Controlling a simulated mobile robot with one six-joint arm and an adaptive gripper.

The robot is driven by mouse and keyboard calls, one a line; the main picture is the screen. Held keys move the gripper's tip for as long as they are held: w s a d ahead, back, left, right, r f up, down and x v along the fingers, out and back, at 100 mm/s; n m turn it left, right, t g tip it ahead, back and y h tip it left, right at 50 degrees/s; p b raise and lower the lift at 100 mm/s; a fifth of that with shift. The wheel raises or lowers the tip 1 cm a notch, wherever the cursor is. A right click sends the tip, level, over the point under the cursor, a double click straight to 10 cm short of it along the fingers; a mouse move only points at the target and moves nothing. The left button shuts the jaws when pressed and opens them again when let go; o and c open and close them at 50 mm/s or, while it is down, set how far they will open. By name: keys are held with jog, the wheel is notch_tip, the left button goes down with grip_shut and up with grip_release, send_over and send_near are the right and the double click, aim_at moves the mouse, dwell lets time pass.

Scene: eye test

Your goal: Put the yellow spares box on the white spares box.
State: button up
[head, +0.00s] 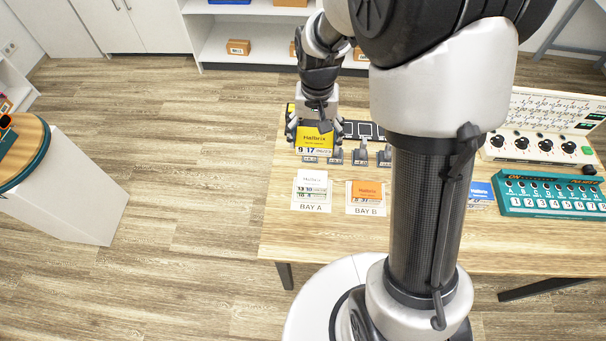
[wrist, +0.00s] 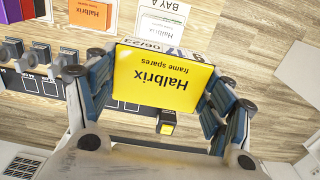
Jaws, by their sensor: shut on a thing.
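My gripper (head: 314,128) is shut on the yellow spares box (head: 316,142), with a finger on each side of it. In the wrist view the yellow box (wrist: 160,80) sits between the fingers, its printed face toward the camera. The white spares box (head: 312,178) lies on the BAY A card, nearer the front edge of the table than the yellow box. The white box also shows in the wrist view (wrist: 162,30), beyond the yellow box and partly hidden by it. I cannot tell how high the yellow box is held.
An orange box (head: 367,188) lies on the BAY B card, right beside BAY A. A blue box (head: 480,191) is partly behind my arm. A row of grey levers (head: 360,152) stands behind the bays. A teal panel (head: 552,194) is at the right. Bare tabletop (head: 300,235) lies in front.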

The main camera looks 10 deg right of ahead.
aim_at(312, 178)
notch_tip(312, 178, down, 16)
jog(key=b, duration=0.4)
jog(key=shift+r, duration=0.25)
jog(key=shift+f, duration=0.15)
jog(key=o, duration=1.1)
